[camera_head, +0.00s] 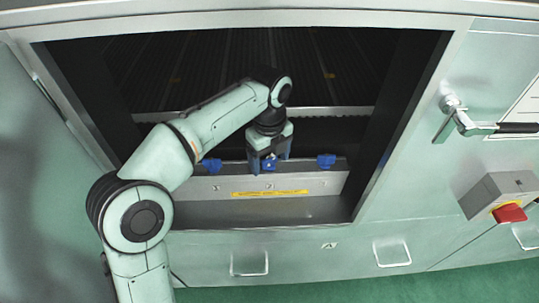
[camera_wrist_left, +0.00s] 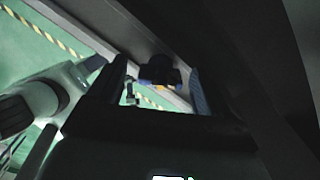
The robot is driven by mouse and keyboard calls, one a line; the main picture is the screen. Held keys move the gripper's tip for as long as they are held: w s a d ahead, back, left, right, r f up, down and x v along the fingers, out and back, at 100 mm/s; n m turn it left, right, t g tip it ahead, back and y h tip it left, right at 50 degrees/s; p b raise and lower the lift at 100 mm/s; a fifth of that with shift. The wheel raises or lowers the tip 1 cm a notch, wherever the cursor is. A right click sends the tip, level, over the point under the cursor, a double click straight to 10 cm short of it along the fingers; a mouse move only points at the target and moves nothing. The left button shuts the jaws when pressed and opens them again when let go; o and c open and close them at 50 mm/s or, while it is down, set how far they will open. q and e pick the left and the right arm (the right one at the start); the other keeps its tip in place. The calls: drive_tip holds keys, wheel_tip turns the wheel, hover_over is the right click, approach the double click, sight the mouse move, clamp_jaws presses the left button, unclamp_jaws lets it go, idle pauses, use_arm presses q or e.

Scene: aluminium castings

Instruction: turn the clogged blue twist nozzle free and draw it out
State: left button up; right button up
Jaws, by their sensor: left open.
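Three blue twist nozzles sit in a row along the top of a grey metal bar: a left one (camera_head: 211,165), a middle one (camera_head: 269,164) and a right one (camera_head: 326,161). The frames do not show which is clogged. My left gripper (camera_head: 270,163) points down at the middle nozzle, open, with a finger on either side of it. In the left wrist view a dark blue nozzle (camera_wrist_left: 158,70) lies between the open fingertips (camera_wrist_left: 157,76), with gaps visible on both sides. Whether the fingers touch it is unclear. My right gripper is not in view.
The bar (camera_head: 215,190) carries a yellow label (camera_head: 270,194) and stands inside a framed machine opening. Dark side walls (camera_head: 400,110) bound the opening. A latch handle (camera_head: 465,125) and a box with a red switch (camera_head: 509,213) are on the right panel.

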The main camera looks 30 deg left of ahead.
use_arm(q)
drive_tip(key=c, duration=1.1)
drive_tip(key=shift+r+n+p, duration=0.1)
drive_tip(key=shift+n+p, duration=0.3)
drive_tip(key=shift+n, duration=0.3)
drive_tip(key=n+p, duration=0.1)
drive_tip(key=n, duration=0.2)
drive_tip(key=shift+n, duration=1)
drive_tip(key=shift+p, duration=0.3)
drive_tip(key=n+p, duration=0.1)
drive_tip(key=n, duration=0.2)
drive_tip(key=shift+n, duration=1.1)
drive_tip(key=shift+r+p, duration=1.15)
drive_tip(key=shift+p, duration=0.15)
